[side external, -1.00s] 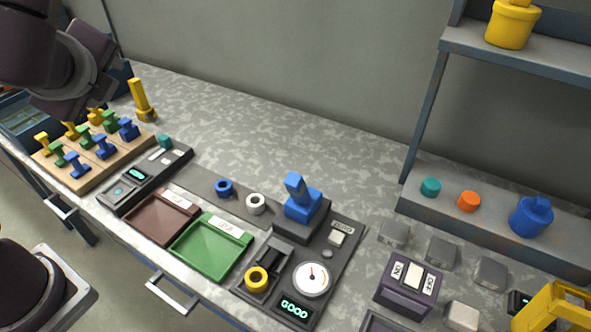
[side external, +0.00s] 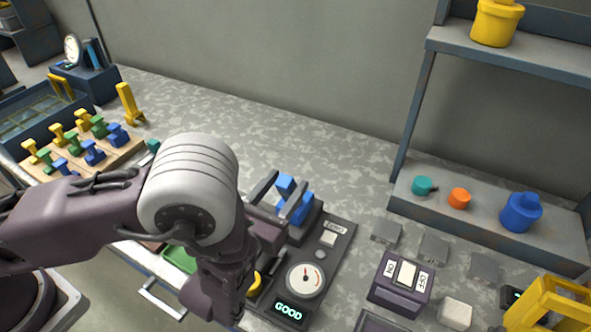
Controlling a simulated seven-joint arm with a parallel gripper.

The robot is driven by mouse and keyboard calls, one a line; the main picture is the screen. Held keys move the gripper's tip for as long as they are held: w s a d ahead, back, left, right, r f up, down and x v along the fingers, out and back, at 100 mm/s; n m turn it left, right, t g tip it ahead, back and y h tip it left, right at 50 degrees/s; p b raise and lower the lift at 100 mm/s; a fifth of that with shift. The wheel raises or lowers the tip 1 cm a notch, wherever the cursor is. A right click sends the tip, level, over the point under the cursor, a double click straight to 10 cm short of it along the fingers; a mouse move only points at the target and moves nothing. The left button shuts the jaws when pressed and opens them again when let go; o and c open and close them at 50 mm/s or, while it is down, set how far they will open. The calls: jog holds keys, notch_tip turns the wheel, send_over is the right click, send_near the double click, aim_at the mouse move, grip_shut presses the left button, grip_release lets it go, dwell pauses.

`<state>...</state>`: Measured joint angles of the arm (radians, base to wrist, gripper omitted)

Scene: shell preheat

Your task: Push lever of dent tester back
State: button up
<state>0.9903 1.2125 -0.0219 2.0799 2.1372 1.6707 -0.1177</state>
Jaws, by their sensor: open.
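The dent tester (side external: 327,262) is a dark panel with a round white dial (side external: 305,280) and a display (side external: 289,311) reading GOOD. Its blue lever (side external: 285,184) stands up from the dark block at the panel's back. My gripper (side external: 291,185) is open, with its two dark fingers on either side of the lever in the picture. Whether either finger touches it I cannot tell. My arm hides the panel's front left; only a bit of the yellow ring (side external: 254,285) there shows.
An ON/OFF switch box (side external: 398,283) and several grey blocks lie right of the tester. A shelf (side external: 480,222) with teal, orange and blue pieces stands behind them. A wooden rack (side external: 112,157) of coloured pegs is at the left. My arm covers most of the green tray (side external: 178,258).

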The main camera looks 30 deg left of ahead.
jog(key=w, duration=0.4)
jog(key=shift+w, duration=0.4)
grip_shut()
dwell(1.0)
